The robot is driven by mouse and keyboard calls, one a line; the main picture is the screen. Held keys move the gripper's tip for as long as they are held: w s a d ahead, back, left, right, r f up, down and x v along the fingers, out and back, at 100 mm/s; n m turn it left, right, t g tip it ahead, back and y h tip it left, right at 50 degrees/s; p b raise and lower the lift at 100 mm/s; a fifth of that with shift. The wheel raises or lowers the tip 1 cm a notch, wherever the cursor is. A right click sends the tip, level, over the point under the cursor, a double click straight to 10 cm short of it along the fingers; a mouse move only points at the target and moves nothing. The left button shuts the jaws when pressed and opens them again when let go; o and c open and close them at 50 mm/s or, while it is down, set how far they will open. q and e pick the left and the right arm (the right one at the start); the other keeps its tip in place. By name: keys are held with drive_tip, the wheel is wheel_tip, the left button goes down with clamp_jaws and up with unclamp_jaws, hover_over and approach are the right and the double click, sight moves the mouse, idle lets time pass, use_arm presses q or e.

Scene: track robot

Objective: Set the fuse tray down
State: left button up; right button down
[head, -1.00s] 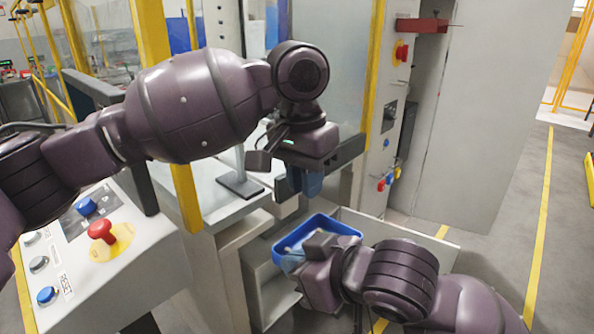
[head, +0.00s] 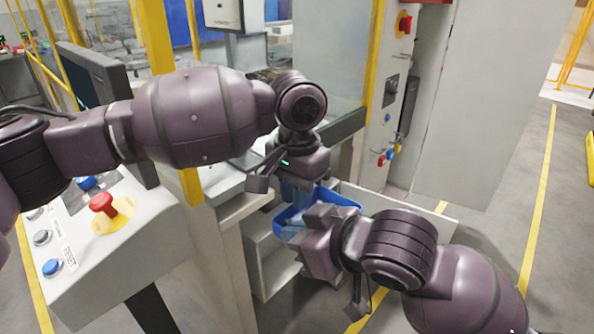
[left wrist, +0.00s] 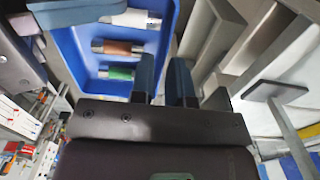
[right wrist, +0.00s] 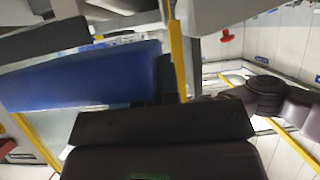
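The fuse tray (head: 287,219) is a blue open box in the lower middle of the head view. In the left wrist view the tray (left wrist: 78,68) holds white, brown and green cylindrical fuses. My right gripper (head: 306,235) is at the tray's near side, with a finger over its rim, and appears shut on it. My left gripper (head: 298,192) is over the tray's far side. Its two fingers (left wrist: 165,80) stand apart, one inside and one outside the tray wall. The tray's blue side (right wrist: 90,75) fills the left of the right wrist view; the right fingertips are hidden there.
A grey control panel with a red button (head: 103,203) stands at the left. A pale ledge (head: 400,208) lies behind the tray, beside a machine with a grey cabinet (head: 480,100). Open floor (head: 535,200) is at the right.

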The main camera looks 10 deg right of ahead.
use_arm(q)
drive_tip(key=shift+f, duration=1.25)
clamp_jaws()
use_arm(e)
drive_tip(key=shift+r, duration=0.1)
drive_tip(key=c, duration=1.3)
unclamp_jaws()
drive_tip(key=shift+o, duration=0.2)
